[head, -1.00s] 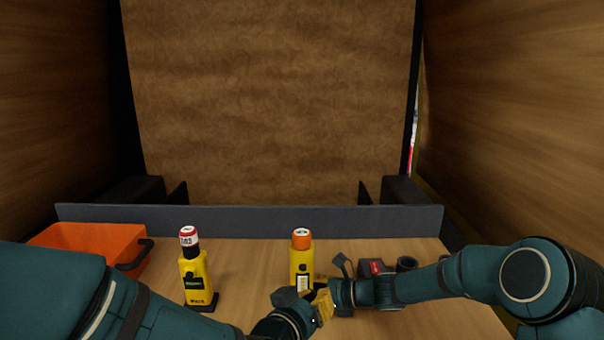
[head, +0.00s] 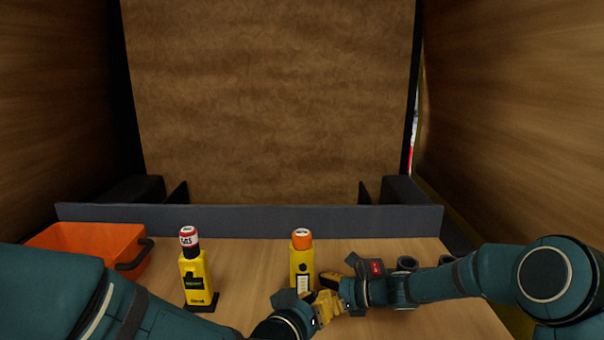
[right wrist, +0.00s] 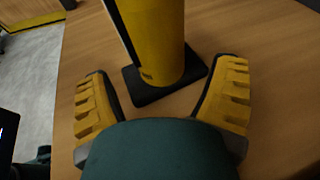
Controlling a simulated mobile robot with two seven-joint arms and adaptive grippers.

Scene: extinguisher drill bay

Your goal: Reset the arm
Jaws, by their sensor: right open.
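A yellow unit with an orange cap (head: 301,258) stands upright on the table at the middle of the head view, its lower part hidden behind my grippers. A second yellow unit with a red and white cap (head: 195,272) stands upright to its left on a dark base. My left gripper (head: 322,308) is in front of the orange-capped unit; whether it is open or shut is unclear. My right gripper (right wrist: 162,100) is open and empty, close beside the left one in the head view. In the right wrist view, a yellow body (right wrist: 155,40) on a black base stands just beyond its fingers.
An orange bin (head: 88,240) with a dark handle is at the left. A dark item with a red label (head: 376,267) and a dark round holder (head: 407,262) lie behind my right forearm. A dark grey ledge (head: 250,219) runs along the table's back. Wooden walls close both sides.

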